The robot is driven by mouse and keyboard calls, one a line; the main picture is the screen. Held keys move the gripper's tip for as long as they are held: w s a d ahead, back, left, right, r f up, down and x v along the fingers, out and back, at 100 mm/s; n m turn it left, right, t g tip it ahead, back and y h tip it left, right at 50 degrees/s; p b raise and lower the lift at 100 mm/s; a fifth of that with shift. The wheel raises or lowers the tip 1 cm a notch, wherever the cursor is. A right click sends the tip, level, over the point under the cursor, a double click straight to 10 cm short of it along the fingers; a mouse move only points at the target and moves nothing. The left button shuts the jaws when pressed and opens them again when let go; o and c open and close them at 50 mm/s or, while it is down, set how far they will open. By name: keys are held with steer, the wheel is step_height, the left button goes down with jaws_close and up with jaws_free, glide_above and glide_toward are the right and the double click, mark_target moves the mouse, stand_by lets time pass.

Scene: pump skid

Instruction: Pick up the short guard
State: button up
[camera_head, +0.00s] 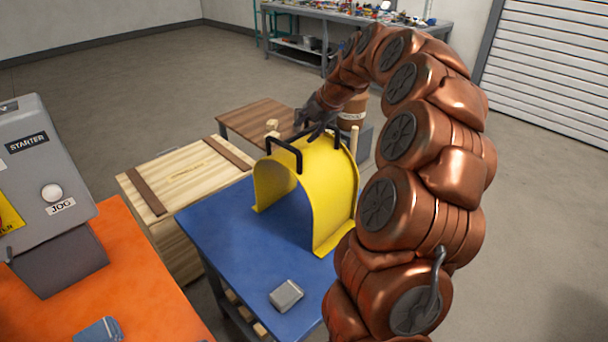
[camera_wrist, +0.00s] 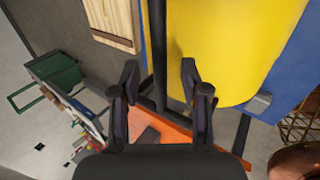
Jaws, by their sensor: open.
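The yellow arched guard (camera_head: 325,185) stands on the blue table (camera_head: 225,225), with two black handles on its top. The near handle (camera_head: 284,155) is clear to see. My gripper (camera_head: 318,130) is at the top of the guard by the far handle, which it partly hides. In the wrist view, my gripper (camera_wrist: 160,82) is open, with one finger on each side of a black handle bar (camera_wrist: 157,45). The yellow guard (camera_wrist: 225,50) fills the upper right there. I cannot tell whether the fingers touch the bar.
A small grey block (camera_head: 286,295) lies on the blue table's front. A wooden crate (camera_head: 180,170) stands to the left, and an orange surface with a grey starter box (camera_head: 45,165) is nearer. A cluttered workbench (camera_head: 335,20) stands behind. Open floor lies to the right.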

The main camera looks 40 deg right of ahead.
steer(key=shift+x, duration=1.45)
jaws_close()
